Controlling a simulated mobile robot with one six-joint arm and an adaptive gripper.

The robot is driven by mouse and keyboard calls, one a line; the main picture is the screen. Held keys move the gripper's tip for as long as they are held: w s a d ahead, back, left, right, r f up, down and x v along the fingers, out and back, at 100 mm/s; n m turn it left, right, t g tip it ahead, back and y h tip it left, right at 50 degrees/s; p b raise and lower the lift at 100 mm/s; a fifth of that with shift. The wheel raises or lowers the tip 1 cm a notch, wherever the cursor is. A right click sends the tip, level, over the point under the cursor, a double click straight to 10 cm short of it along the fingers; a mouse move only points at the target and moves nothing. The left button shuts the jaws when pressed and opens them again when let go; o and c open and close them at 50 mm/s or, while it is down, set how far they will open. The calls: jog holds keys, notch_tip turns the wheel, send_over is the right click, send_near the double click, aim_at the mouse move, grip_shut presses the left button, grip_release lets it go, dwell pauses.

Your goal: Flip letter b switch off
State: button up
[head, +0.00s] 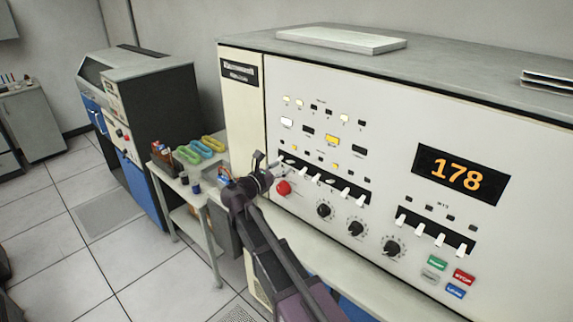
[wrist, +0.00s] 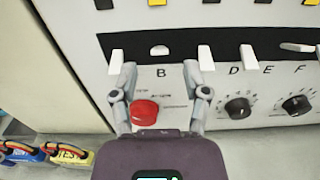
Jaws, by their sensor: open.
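The letter B switch (wrist: 159,50) shows in the wrist view as a short, rounded white lever in the black strip, above the printed B. It looks different from the longer white levers hanging down on either side (wrist: 116,61) (wrist: 205,58). My gripper (wrist: 160,68) is open and empty, its fingertips apart on either side of the letter B, just below the switch. I cannot tell whether the fingertips touch the panel. In the head view my gripper (head: 268,160) is at the left end of the upper switch row and hides part of it.
A red button (wrist: 144,112) lies below, between the fingers. Black knobs (wrist: 238,108) are to the right. The head view shows an orange 178 display (head: 461,174), a lower switch row (head: 420,229), and a side table with colored items (head: 188,154) at left.

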aim_at(291, 162)
jog(key=shift+x, duration=1.65)
grip_shut()
